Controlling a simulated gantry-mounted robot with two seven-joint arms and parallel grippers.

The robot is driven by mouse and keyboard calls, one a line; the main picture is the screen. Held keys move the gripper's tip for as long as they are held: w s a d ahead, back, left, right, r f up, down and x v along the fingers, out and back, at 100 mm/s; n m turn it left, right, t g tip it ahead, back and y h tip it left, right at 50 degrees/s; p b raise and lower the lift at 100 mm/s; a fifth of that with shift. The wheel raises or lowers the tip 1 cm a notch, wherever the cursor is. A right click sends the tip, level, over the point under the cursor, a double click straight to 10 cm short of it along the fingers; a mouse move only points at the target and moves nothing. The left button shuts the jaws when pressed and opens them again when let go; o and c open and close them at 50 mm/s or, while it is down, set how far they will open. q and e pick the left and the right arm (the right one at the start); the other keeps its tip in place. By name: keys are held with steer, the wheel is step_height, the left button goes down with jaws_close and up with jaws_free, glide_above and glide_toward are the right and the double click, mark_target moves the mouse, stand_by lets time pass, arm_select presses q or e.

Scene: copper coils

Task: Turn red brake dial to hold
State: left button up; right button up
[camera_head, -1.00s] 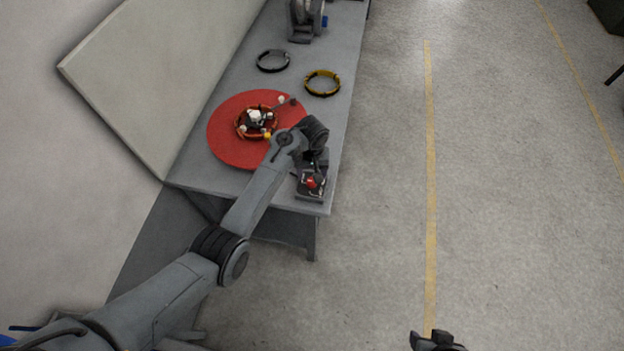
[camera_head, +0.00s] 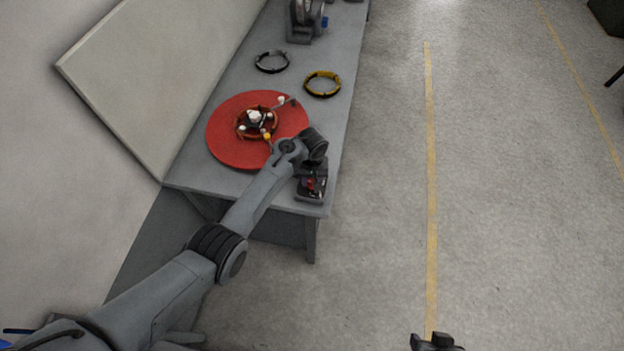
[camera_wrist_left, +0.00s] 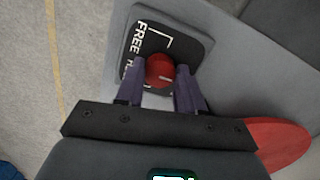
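The red brake dial (camera_wrist_left: 160,70) sits on a dark plate (camera_wrist_left: 195,45) with a white bracket-shaped line, the word FREE and a second, partly hidden word starting with H. The dial carries a short pale mark. My left gripper (camera_wrist_left: 160,78) has its two fingers on either side of the dial, very close to it; I cannot tell whether they press on it. In the head view, the dial (camera_head: 310,184) is partly hidden by the gripper, at the table's near right corner. Only a dark part of my right gripper (camera_head: 436,342) shows at the bottom edge.
A red disc (camera_head: 225,150) with a copper-coloured coil assembly (camera_head: 257,122) lies left of the dial on the grey table (camera_head: 195,178). A yellow ring (camera_head: 322,84), a dark ring (camera_head: 272,61) and a grey machine (camera_head: 303,25) stand farther back.

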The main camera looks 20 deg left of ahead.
arm_select(q)
steer(key=c, duration=0.3)
steer(key=shift+m, duration=0.3)
steer(key=shift+r+m+p, duration=0.15)
steer(key=shift+m+p, duration=0.85)
steer(key=shift+m, duration=0.2)
steer(key=m+p, duration=0.1)
steer(key=m, duration=0.3)
steer(key=shift+a, duration=0.1)
steer(key=m, duration=0.5)
steer(key=shift+m, duration=0.4)
steer(key=m, duration=0.5)
steer(key=shift+w, duration=0.1)
steer(key=shift+m, duration=0.3)
